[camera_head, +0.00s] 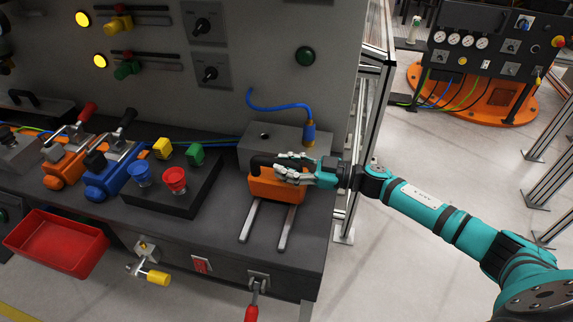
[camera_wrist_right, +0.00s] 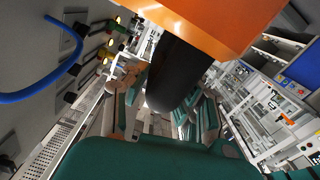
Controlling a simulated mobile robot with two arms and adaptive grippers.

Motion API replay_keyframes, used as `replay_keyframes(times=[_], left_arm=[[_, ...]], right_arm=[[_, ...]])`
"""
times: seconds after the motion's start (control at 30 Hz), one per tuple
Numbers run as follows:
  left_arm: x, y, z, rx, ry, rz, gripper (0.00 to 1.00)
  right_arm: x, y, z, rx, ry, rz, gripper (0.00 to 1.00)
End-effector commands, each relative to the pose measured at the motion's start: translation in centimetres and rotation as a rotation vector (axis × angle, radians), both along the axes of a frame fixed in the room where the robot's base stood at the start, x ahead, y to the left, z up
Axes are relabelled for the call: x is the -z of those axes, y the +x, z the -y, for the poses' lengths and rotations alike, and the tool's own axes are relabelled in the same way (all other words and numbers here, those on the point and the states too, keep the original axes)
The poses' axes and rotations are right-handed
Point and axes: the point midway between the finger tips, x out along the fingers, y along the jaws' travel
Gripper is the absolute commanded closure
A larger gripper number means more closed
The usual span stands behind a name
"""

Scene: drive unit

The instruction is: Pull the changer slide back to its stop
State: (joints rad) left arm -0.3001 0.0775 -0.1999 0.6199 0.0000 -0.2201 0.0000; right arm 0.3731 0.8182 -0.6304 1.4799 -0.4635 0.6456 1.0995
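The changer slide is an orange block (camera_head: 276,187) with a black handle (camera_head: 264,160) on top. It sits at the back end of two metal rails (camera_head: 285,227), against a grey box. The rails run bare from it toward the bench's front edge. My right gripper (camera_head: 290,168) reaches in from the right, its fingers at the handle. In the right wrist view the black handle (camera_wrist_right: 178,75) hangs below the orange block (camera_wrist_right: 215,22), close in front of the gripper. Whether the fingers are closed on it is not clear. My left gripper is out of view.
The grey box (camera_head: 283,140) with a blue hose (camera_head: 275,106) stands behind the slide. A black button box (camera_head: 172,190) is to the left, beside blue and orange valve units. A red-handled lever (camera_head: 253,300) hangs on the bench front. A frame post (camera_head: 357,150) stands close right.

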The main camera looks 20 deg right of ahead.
Motion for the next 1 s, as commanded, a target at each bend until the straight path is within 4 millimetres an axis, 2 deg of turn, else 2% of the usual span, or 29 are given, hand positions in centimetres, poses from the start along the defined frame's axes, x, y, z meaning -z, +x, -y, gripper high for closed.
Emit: replay_keyframes(times=[0.1, 0.4, 0.47, 0.7, 0.83, 1.0], left_arm=[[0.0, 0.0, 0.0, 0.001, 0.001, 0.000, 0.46], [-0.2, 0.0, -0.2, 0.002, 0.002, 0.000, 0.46], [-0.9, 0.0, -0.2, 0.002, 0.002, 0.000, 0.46], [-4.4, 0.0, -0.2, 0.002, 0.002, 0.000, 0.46], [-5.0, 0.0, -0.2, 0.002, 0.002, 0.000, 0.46], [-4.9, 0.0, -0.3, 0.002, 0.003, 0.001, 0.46]], right_arm=[[0.0, 0.0, 0.0, 0.000, 0.000, 0.000, 1.00], [-0.1, -0.2, -0.1, -0.001, 0.000, -0.001, 1.00], [-0.3, -0.8, -0.5, -0.003, 0.001, -0.002, 1.00], [-0.4, -5.1, -3.5, -0.006, 0.003, -0.006, 1.00], [-0.2, -6.5, -4.4, -0.004, 0.002, -0.004, 1.00], [0.0, -6.8, -4.6, -0.006, 0.002, -0.001, 1.00]])
